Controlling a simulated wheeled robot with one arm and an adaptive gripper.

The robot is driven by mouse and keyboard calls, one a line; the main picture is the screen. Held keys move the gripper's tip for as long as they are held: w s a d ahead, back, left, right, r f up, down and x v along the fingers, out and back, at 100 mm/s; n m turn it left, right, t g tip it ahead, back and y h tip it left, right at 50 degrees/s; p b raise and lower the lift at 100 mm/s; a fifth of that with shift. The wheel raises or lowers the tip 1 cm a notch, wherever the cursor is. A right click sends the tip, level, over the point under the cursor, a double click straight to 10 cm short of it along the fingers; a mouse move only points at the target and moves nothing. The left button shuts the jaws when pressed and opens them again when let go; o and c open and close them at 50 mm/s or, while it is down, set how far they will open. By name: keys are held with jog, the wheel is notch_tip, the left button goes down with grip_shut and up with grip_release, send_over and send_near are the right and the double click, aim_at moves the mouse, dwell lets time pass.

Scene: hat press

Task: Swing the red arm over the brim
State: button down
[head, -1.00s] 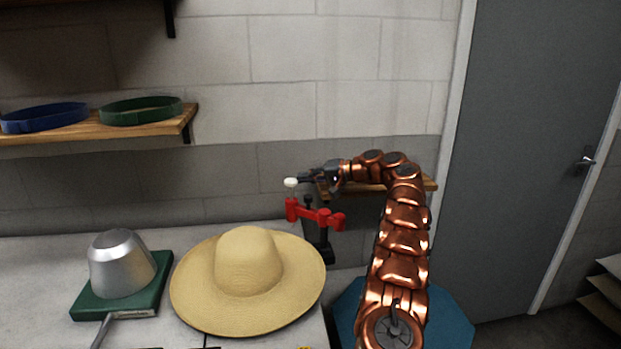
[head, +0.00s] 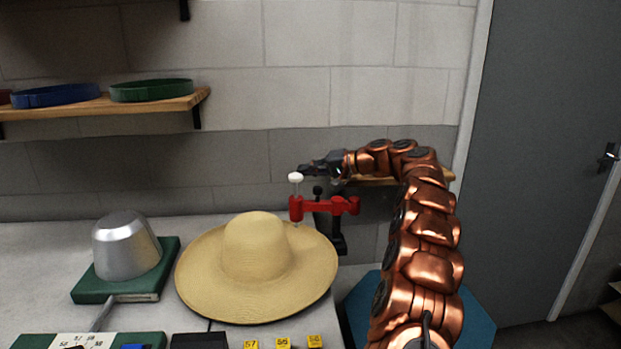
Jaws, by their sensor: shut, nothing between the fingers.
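The red arm (head: 326,206) is mounted on a dark post behind the right side of the hat. Its left end carries an upright pin with a white knob (head: 295,178) on top. That end appears over or just behind the back right edge of the brim; the exact gap is hard to tell. The straw hat (head: 255,265) with its wide brim lies on the bench. My gripper (head: 308,168) is shut and empty, just above the red arm and close to the white knob, pointing left. Whether it touches the knob is unclear.
A silver metal form (head: 127,246) on a green base (head: 150,290) stands left of the hat. Yellow numbered tags (head: 283,343) lie at the front edge. A wooden shelf (head: 160,105) with blue and green bands hangs at the upper left. A grey door (head: 545,150) is at right.

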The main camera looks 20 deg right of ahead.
aim_at(301, 175)
jog(key=shift+s+a+f+b, duration=0.2)
jog(key=shift+s+a+b, duration=0.1)
jog(key=shift+s+b, duration=0.25)
jog(key=shift+s+a+r+b, duration=0.15)
jog(key=shift+s+a+b, duration=0.1)
jog(key=shift+s+b, duration=0.45)
jog(key=shift+s, duration=0.15)
jog(key=shift+r, duration=0.15)
